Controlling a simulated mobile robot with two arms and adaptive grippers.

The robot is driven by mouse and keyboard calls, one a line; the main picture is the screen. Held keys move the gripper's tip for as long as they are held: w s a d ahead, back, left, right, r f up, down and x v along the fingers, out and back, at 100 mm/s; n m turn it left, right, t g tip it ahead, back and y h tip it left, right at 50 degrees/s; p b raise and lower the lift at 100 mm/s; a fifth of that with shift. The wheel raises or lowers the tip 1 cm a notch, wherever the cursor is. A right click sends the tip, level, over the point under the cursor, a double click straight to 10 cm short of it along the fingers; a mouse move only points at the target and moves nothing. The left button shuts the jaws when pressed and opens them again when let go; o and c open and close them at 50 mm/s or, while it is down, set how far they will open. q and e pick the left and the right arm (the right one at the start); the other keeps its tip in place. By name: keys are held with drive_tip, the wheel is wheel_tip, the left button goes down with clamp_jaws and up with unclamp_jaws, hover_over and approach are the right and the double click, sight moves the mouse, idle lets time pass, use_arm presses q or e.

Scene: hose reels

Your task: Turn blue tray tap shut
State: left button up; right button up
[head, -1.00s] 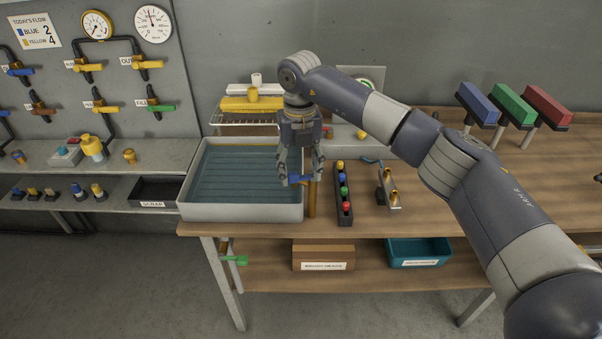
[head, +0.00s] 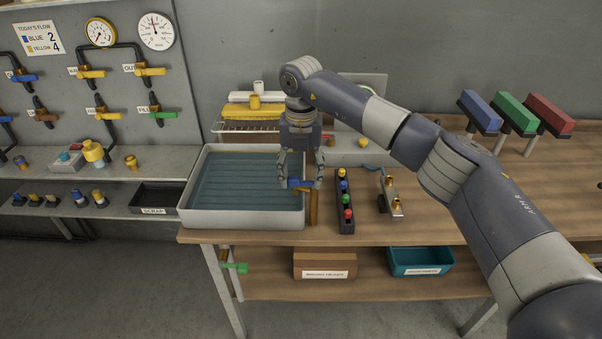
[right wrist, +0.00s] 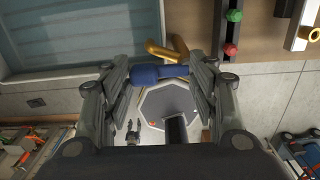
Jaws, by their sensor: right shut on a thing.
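The blue tap handle (head: 300,184) is at the right side of the grey-white tray (head: 240,224), which has a blue-green inside. A brass-coloured pipe (head: 313,208) stands just beside the handle, at the tray's right wall. My right gripper (head: 301,186) points down with its fingers on both sides of the handle and is shut on it. In the right wrist view the handle (right wrist: 158,74) lies crosswise between the fingers, with the brass part (right wrist: 163,53) behind it. The fingers partly hide the handle's ends. My left gripper is not in view.
A black rack with coloured knobs (head: 345,205) stands close to the right of the pipe. A metal fitting with brass ends (head: 391,195) is further right. A wire rack (head: 250,127) is behind the tray. The bench front is mostly clear on the right.

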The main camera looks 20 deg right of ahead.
sight(301, 181)
drive_tip(key=o, duration=1.1)
drive_tip(key=shift+s+a+f, duration=0.1)
drive_tip(key=shift+s+f, duration=0.05)
drive_tip(key=shift+f, duration=0.25)
drive_tip(key=shift+c, duration=0.2)
drive_tip(key=shift+r, duration=0.15)
drive_tip(key=shift+r, duration=0.55)
wheel_tip(301, 181, up, 11)
drive_tip(key=shift+f, duration=0.15)
